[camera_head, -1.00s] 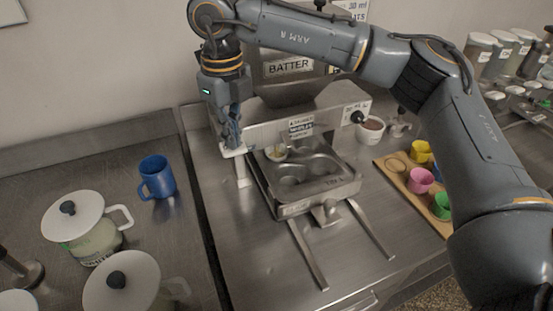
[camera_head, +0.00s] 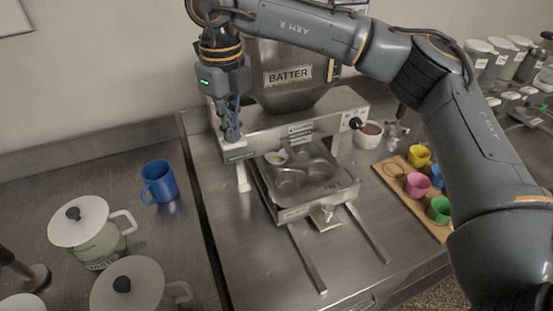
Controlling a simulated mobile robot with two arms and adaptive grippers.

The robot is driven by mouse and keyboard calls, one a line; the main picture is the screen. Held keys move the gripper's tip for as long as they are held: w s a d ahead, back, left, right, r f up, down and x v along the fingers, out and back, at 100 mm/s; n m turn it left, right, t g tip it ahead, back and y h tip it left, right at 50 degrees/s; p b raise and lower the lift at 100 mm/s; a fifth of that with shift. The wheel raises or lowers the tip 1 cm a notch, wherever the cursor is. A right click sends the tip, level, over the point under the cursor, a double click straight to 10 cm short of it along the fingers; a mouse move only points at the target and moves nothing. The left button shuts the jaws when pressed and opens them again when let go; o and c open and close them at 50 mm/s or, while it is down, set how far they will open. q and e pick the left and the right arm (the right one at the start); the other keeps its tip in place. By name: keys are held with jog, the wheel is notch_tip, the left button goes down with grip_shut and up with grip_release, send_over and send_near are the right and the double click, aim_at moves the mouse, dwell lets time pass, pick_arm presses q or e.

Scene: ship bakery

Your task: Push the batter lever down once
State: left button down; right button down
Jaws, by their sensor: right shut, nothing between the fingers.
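The batter dispenser is a steel hopper (camera_head: 290,95) labelled BATTER above a metal stand with a front panel (camera_head: 275,141). A black round knob (camera_head: 355,124) sticks out at the right end of this panel; I take it to be the lever's end. My right gripper (camera_head: 231,137) points down, shut and empty, at the panel's left end, well to the left of the knob. I cannot tell whether its tips touch the panel. My right arm crosses over the hopper's top. A muffin pan (camera_head: 317,200) sits under the stand. My left gripper is not in view.
A wooden board (camera_head: 432,222) with coloured cups lies further right. A blue mug (camera_head: 160,184) and two lidded white pots (camera_head: 85,222) (camera_head: 127,282) stand left. The counter before the pan is clear.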

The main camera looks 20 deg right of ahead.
jog(key=shift+r+p, duration=1.1)
jog(key=shift+r, duration=0.9)
notch_tip(320, 180, up, 6)
jog(key=p, duration=0.3)
jog(key=shift+p, duration=0.4)
jog(key=shift+f, duration=0.15)
